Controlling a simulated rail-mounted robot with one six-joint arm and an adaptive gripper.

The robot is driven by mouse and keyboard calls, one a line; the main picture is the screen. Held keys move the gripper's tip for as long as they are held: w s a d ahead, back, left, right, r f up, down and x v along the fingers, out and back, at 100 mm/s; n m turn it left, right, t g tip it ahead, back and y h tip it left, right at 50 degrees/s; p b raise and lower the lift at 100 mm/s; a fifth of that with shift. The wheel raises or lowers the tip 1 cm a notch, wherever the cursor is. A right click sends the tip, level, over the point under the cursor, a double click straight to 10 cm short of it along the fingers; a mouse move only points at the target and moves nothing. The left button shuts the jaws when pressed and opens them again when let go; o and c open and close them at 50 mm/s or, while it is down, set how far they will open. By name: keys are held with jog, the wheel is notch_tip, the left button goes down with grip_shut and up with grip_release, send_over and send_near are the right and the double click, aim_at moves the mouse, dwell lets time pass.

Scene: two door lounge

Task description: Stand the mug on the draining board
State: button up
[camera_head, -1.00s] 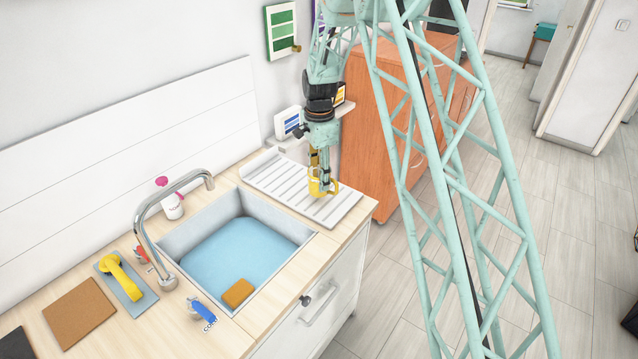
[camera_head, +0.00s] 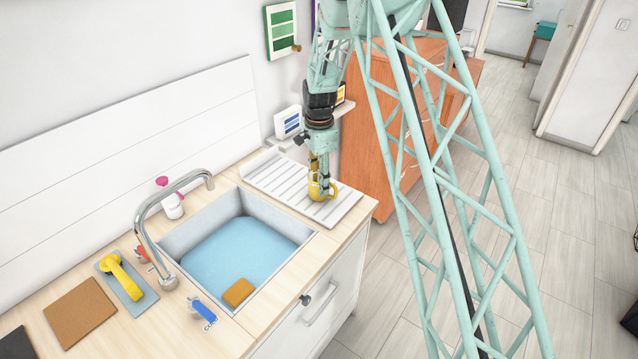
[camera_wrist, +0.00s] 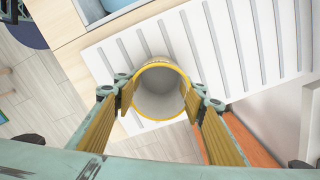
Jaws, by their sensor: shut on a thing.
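The yellow mug (camera_head: 316,187) is at the right end of the white ribbed draining board (camera_head: 268,177). It looks upright, and the wrist view looks down into its pale, empty inside (camera_wrist: 160,92) with a yellow rim. My gripper (camera_head: 321,181) points down, shut on the mug, with one finger on each side in the wrist view (camera_wrist: 160,103). The mug's base is over the board's slats; whether it touches them I cannot tell. The gripper fingers hide part of the mug in the head view.
The sink (camera_head: 235,250) with blue water and an orange sponge (camera_head: 238,292) lies left of the board. A small white box (camera_head: 288,122) is on a shelf near my arm. An orange cabinet (camera_head: 385,130) stands beyond the counter's end.

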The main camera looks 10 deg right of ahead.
jog(key=shift+f, duration=0.25)
jog(key=o, duration=1)
jog(key=shift+c, duration=0.2)
jog(key=shift+r, duration=0.15)
notch_tip(320, 180, up, 12)
dwell(1.0)
